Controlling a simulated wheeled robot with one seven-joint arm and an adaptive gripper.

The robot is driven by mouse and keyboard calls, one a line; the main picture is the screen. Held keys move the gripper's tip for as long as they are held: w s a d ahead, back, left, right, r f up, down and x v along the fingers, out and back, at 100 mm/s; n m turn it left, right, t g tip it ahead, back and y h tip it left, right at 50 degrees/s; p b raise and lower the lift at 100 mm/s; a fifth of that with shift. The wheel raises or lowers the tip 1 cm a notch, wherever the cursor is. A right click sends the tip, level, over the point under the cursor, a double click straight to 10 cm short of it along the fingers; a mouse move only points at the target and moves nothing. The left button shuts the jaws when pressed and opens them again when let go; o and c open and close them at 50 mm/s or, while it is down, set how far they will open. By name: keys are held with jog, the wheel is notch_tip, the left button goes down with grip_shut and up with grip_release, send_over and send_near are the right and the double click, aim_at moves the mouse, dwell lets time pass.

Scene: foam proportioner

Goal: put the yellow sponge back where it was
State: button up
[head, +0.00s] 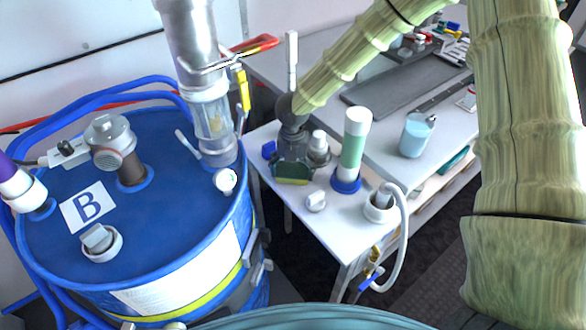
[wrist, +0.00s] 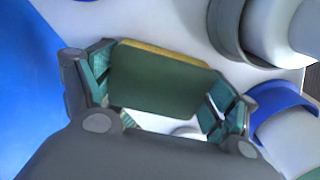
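The yellow sponge (head: 291,181) has a dark green face and a thin yellow edge. It is at my gripper (head: 292,168), over the left part of the white table. In the wrist view the sponge (wrist: 160,80) spans the space between the two teal-padded fingers of my gripper (wrist: 162,95), and both fingers meet its ends. Its green face is toward the wrist camera and its yellow edge is at the top. I cannot tell whether its underside touches the table.
A blue drum (head: 160,225) marked B stands left of the white table (head: 290,222). Around the sponge are a green-and-white cylinder on a blue base (head: 353,145), a white knob (head: 315,201) and a white-hosed cup (head: 379,208). A beaker of blue liquid (head: 416,136) stands farther right.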

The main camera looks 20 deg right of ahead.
aim_at(293, 168)
jog(key=shift+o, duration=0.7)
jog(key=shift+r, duration=0.1)
notch_tip(293, 168, up, 12)
jog(key=b, duration=0.1)
jog(key=shift+r, duration=0.15)
dwell(0.3)
